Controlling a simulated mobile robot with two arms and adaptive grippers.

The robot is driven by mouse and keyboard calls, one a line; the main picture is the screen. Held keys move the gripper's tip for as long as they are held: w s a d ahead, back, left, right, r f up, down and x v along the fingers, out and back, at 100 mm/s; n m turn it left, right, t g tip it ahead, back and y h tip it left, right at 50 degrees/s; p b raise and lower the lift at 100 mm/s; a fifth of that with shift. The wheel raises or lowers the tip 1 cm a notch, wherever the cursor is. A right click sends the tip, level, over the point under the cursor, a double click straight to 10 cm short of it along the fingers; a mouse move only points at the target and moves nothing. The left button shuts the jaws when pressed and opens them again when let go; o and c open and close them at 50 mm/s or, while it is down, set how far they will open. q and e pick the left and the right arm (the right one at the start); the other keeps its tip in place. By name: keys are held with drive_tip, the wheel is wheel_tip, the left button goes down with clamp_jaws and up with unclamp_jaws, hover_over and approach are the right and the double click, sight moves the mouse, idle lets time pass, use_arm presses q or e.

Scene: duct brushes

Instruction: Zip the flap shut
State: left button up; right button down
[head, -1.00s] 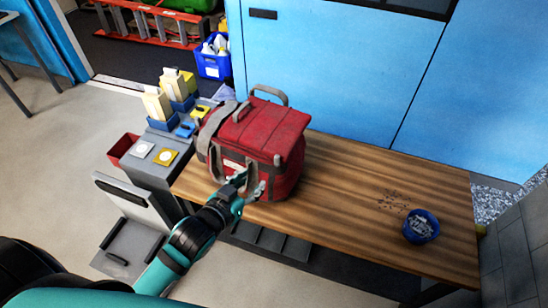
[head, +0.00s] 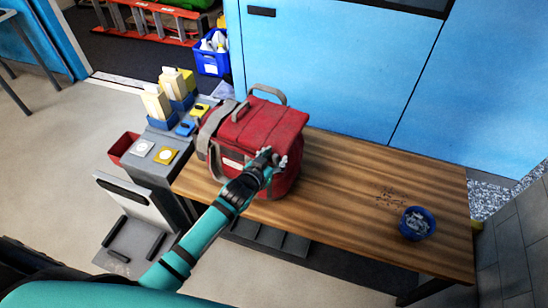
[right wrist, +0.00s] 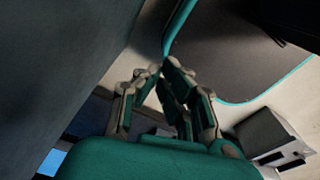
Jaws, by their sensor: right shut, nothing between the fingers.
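A red bag (head: 262,128) with grey trim and handles stands upright at the left end of the wooden table. Its lid lies over the top; I cannot make out the zip or its pull. My left gripper (head: 272,158) is at the front right of the bag, just below the lid edge, and covers part of that face. Its fingers are too small to tell whether they hold anything. My right gripper (right wrist: 160,76) shows only in the right wrist view, shut and empty, away from the bag.
A blue bowl (head: 428,214) of small items stands at the right of the wooden table (head: 350,185), near scattered dark bits (head: 391,195). A grey cart (head: 170,172) with cartons and pads adjoins the left end. The table's middle is clear.

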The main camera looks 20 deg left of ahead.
use_arm(q)
clamp_jaws()
idle(0.5)
